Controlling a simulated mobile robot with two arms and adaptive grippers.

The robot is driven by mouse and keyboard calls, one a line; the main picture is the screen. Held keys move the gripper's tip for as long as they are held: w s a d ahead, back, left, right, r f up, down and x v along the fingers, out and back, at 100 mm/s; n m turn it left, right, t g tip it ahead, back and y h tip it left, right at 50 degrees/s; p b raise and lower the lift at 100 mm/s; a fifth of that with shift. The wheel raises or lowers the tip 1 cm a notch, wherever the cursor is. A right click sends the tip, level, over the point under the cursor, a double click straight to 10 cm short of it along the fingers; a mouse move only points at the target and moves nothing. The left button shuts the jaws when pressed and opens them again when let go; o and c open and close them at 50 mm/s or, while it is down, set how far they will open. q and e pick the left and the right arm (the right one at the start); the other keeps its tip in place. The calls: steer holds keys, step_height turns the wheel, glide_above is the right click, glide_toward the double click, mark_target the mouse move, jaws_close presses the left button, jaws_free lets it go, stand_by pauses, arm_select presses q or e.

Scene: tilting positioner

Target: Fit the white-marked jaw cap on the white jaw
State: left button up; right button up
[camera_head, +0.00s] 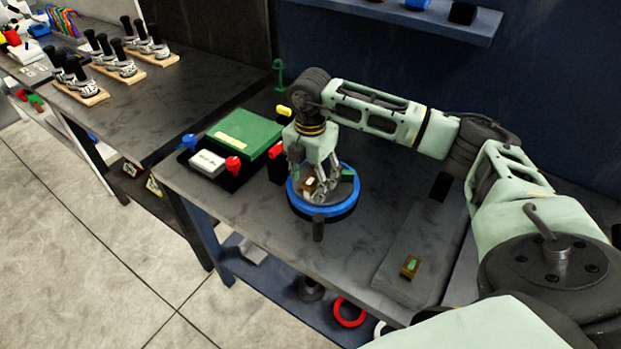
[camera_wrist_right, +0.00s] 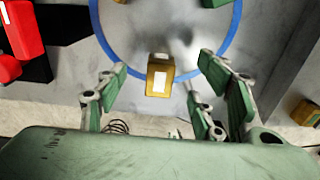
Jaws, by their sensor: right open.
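The white-marked jaw cap (camera_wrist_right: 157,82) is a small brass-coloured block with white patches on its top and on one side. In the head view the fingers partly cover the cap (camera_head: 310,183). The white jaw is not clearly visible, so I cannot tell how the cap meets it. My left gripper is not in view.
A green-marked brass cap (camera_head: 410,266) lies on a grey plate (camera_head: 394,283) at the right. A green box (camera_head: 243,133), with red and blue parts beside it, stands left of the positioner. A dark handle (camera_head: 318,229) sticks out at the positioner's front.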

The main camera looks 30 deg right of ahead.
mark_target(311, 182)
stand_by(0.5)
steer(key=shift+r+p, duration=2.35)
steer(key=shift+r, duration=1.2)
steer(key=shift+s+f, duration=0.1)
